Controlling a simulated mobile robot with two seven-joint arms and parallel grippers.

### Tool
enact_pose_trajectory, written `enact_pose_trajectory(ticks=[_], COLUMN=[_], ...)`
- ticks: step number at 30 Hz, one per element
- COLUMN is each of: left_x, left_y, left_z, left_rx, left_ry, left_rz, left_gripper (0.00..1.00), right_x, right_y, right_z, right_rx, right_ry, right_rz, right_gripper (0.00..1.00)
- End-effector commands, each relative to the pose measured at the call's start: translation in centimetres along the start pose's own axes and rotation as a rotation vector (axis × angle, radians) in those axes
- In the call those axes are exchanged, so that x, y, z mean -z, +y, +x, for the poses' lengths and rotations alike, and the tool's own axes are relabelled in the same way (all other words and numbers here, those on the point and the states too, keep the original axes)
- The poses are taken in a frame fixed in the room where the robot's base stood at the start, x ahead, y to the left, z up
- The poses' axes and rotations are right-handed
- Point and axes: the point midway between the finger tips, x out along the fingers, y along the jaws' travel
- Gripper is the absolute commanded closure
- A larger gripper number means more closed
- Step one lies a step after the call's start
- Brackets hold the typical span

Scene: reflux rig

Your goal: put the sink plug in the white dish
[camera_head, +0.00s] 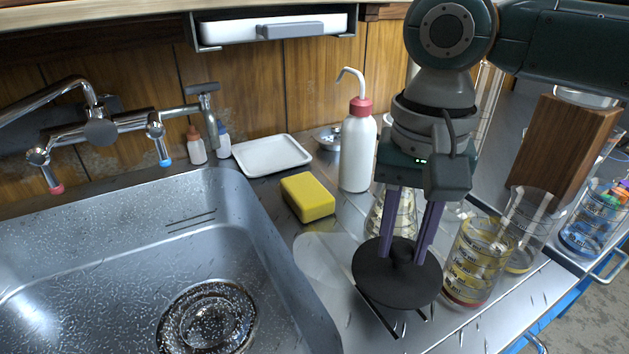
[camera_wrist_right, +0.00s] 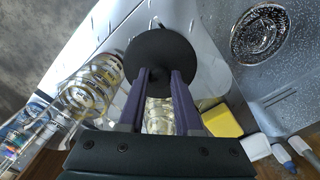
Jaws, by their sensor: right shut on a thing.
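The sink plug is a round black disc (camera_head: 398,283) with a small knob on top. My right gripper (camera_head: 404,248) is shut on that knob and holds the plug level over the steel counter to the right of the sink. The plug also shows in the right wrist view (camera_wrist_right: 160,58), below the purple fingers. The white dish (camera_head: 271,155) is a shallow rectangular tray on the counter behind the sink. It lies to the left of and behind my right gripper, and its inside looks empty. My left gripper is not in view.
Glass beakers (camera_head: 478,262) stand close to the right of the plug. The sink (camera_head: 240,225) is at the left. Two small bottles (camera_head: 196,146) stand left of the dish.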

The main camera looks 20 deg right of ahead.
Motion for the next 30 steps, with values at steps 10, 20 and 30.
enact_pose_trajectory(ticks=[10, 20, 30], left_x=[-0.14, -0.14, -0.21], left_y=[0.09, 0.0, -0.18], left_z=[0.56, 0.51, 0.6], left_rx=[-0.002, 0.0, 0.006], left_ry=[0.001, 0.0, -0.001], left_rz=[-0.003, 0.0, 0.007], left_gripper=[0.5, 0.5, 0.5], right_x=[0.02, 0.02, 0.05], right_y=[-0.01, 0.01, -0.01], right_z=[1.58, 1.84, 1.65], right_rx=[0.001, 0.0, 0.001], right_ry=[0.001, 0.001, 0.002], right_rz=[0.0, 0.0, 0.0], right_gripper=[1.0, 0.43, 0.37])
